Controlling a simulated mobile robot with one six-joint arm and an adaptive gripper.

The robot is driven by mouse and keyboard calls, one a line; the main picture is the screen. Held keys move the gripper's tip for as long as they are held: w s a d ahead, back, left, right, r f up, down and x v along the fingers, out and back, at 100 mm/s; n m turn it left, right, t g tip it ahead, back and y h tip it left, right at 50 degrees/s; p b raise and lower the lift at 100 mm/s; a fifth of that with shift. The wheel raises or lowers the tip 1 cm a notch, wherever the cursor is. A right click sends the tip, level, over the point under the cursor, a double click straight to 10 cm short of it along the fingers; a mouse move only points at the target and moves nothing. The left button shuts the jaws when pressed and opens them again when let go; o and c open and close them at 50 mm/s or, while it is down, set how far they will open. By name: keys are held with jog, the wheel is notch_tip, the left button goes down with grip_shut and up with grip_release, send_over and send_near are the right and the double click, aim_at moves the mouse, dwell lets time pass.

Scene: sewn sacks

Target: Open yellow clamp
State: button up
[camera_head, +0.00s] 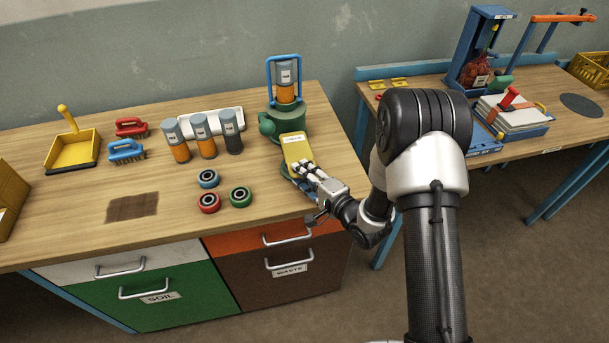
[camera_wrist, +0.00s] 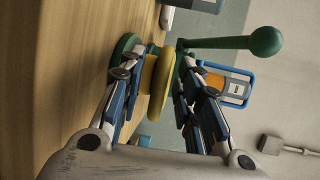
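The yellow clamp (camera_head: 296,147) is a rounded yellow piece with a pale label. It lies at the front of a green fixture (camera_head: 288,117) near the right end of the left table. In the wrist view the clamp (camera_wrist: 161,82) shows nearly edge-on between my fingers. My gripper (camera_head: 310,172) reaches the clamp's near end from the right. In the wrist view my gripper (camera_wrist: 158,70) is open, with a finger on each side of the clamp; firm contact cannot be made out. My fingers hide the clamp's near end.
A blue hoop frame (camera_head: 269,72) and an orange canister (camera_head: 286,92) stand behind the clamp. A green-knobbed lever (camera_wrist: 264,41) is close to my right finger. Canisters (camera_head: 202,135) and ring pieces (camera_head: 208,179) stand left. The table's front edge is close to my gripper.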

jog(key=shift+c, duration=0.5)
grip_shut()
jog(key=shift+f, duration=0.15)
